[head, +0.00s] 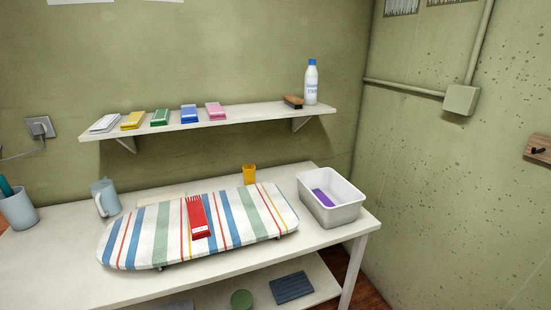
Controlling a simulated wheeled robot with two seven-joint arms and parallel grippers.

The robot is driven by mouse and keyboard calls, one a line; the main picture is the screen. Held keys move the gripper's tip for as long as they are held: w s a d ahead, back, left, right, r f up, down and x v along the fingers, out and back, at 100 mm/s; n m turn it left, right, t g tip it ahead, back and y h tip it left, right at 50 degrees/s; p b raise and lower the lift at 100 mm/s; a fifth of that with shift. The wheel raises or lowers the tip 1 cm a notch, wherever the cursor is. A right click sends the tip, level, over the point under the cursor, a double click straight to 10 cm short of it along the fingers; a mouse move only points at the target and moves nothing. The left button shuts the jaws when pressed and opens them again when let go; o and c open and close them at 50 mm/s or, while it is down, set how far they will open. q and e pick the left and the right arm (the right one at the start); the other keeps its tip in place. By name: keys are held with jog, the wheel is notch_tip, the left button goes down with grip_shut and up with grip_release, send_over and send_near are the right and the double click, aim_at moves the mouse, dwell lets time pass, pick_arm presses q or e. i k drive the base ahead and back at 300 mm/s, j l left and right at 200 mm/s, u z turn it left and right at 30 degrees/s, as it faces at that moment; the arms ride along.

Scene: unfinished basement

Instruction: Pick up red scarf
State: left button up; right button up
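Neither of my grippers shows in the head view.
The board stands on a white table (40,270). A white tub (345,213) with a purple folded item (323,198) is at the right. A wall shelf (240,118) holds several folded coloured items and a bottle (311,84).

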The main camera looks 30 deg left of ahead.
aim_at(199, 227)
jog(key=u, duration=1.6)
